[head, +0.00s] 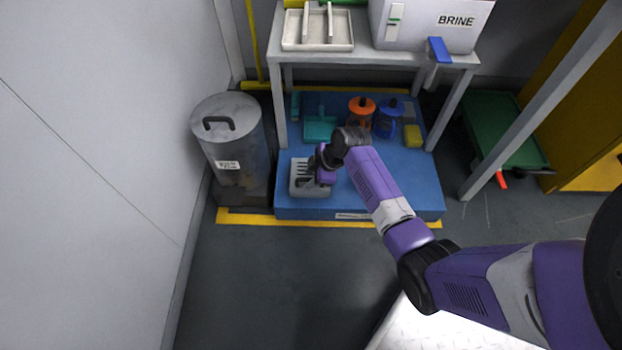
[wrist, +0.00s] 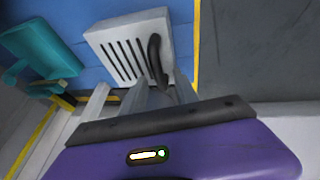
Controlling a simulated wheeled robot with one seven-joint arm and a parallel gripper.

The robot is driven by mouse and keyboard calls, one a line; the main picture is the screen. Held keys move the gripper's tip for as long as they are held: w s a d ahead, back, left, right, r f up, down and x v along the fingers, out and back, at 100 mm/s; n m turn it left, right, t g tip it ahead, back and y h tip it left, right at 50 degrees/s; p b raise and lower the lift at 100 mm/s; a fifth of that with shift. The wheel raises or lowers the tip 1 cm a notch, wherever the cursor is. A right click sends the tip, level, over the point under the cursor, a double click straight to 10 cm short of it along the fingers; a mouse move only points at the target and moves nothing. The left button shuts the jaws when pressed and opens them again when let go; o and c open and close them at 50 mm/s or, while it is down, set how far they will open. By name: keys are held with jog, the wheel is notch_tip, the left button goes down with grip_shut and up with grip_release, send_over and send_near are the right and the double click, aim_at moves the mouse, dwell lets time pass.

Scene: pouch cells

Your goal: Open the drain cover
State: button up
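The drain cover (head: 300,178) is a light grey slotted plate on the front left of the blue platform. It also shows in the wrist view (wrist: 105,38), with a row of dark slots and a curved black handle (wrist: 155,52) on its right side. The cover lies closed, as far as I can see. My gripper (head: 322,168) is over the right part of the cover in the head view. In the wrist view its grey fingers (wrist: 160,90) look apart, at the near end of the handle. Whether they touch the handle is not clear.
A grey metal bin (head: 232,140) stands left of the platform (head: 390,200). A table (head: 370,57) stands over the platform, its legs close to my arm. A teal dustpan (head: 320,127), orange (head: 361,116) and blue (head: 388,122) containers and a yellow sponge (head: 413,135) lie behind.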

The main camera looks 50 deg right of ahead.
jog(key=shift+c, duration=0.3)
grip_shut()
dwell(1.2)
